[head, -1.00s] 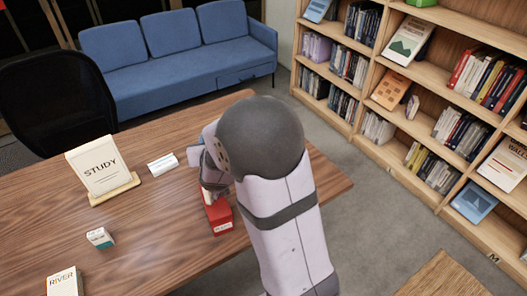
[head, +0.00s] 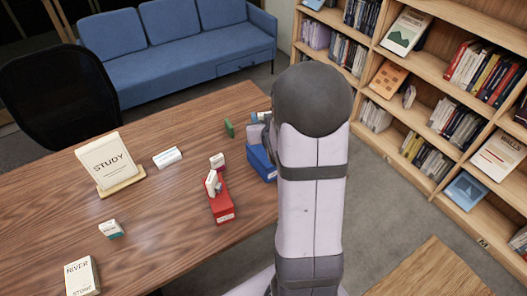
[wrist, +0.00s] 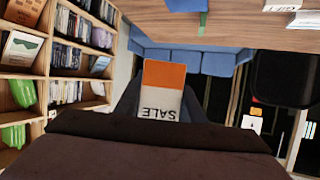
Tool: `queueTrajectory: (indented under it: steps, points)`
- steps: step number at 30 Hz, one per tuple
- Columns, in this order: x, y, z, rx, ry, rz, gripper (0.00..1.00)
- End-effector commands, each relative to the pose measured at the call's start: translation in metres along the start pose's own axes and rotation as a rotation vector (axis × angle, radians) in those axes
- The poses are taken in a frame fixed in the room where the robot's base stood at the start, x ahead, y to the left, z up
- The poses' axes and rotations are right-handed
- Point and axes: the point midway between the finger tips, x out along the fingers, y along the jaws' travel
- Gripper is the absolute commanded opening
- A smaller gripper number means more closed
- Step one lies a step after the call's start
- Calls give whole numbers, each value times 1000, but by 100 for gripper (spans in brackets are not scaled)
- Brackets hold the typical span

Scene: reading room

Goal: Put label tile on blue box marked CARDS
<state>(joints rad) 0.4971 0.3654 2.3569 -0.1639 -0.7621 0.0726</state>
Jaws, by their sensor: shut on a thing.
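My gripper (wrist: 163,100) is shut on an orange-and-white tile (wrist: 163,78) whose upside-down word reads SALE in the wrist view. In the head view my arm hides most of the gripper and the tile.
A red box (head: 221,207) with small tiles on it stands left of the blue box. A green block (head: 229,129) is behind.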

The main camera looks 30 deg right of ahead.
Motion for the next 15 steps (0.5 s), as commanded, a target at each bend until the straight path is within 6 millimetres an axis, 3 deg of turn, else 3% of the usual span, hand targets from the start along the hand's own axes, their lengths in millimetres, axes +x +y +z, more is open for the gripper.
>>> queueTrajectory:
  steps: [1,9,15]
  points:
    - [0,-8,-5,-5,4,-10,13]
    - [1,-5,-3,6,1,15,13]
    - [8,-5,16,7,-5,15,13]
